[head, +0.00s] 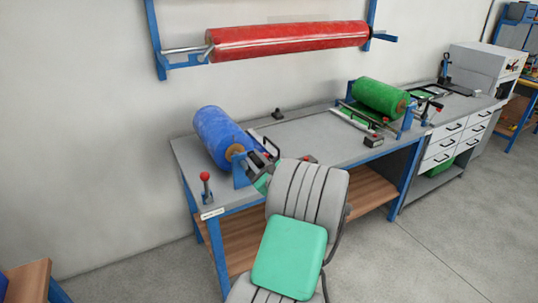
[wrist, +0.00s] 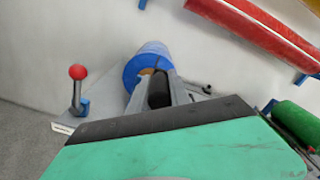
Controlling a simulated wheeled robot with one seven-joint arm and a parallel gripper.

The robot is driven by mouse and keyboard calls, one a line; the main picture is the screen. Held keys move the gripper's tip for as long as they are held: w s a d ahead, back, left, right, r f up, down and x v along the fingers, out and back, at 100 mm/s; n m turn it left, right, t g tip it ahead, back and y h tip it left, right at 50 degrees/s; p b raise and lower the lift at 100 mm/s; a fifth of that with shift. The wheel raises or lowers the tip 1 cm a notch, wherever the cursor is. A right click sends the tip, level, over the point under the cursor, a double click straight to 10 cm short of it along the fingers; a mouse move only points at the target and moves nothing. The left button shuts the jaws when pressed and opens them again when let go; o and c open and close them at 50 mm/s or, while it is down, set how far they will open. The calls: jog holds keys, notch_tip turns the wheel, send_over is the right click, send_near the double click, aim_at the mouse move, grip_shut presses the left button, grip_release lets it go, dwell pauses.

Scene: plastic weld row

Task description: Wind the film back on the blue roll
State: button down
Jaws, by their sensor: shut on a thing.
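The blue roll (head: 220,137) lies on a blue bracket at the left end of the grey workbench, its brown core facing me. In the wrist view the blue roll (wrist: 148,58) is straight ahead, partly hidden by my fingers. My gripper (head: 268,157) is at the near right side of the roll's core end, mostly hidden by my grey and green arm. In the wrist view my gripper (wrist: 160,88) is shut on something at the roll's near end. What it holds is hidden, and I cannot make out a loose film edge.
A red-knobbed lever (head: 205,185) stands left of the roll. A green roll (head: 379,97) sits farther right on the bench (head: 305,128). A long red roll (head: 288,40) hangs on the wall. White drawers (head: 440,150) stand at the right. The floor in front is clear.

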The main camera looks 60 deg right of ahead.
aim_at(262, 165)
jog(key=shift+d+r, duration=0.15)
dwell(0.3)
jog(key=c, duration=1.2)
grip_release()
jog(key=shift+s, duration=0.1)
jog(key=b+v, duration=0.1)
jog(key=v, duration=0.6)
jog(key=shift+s, duration=0.35)
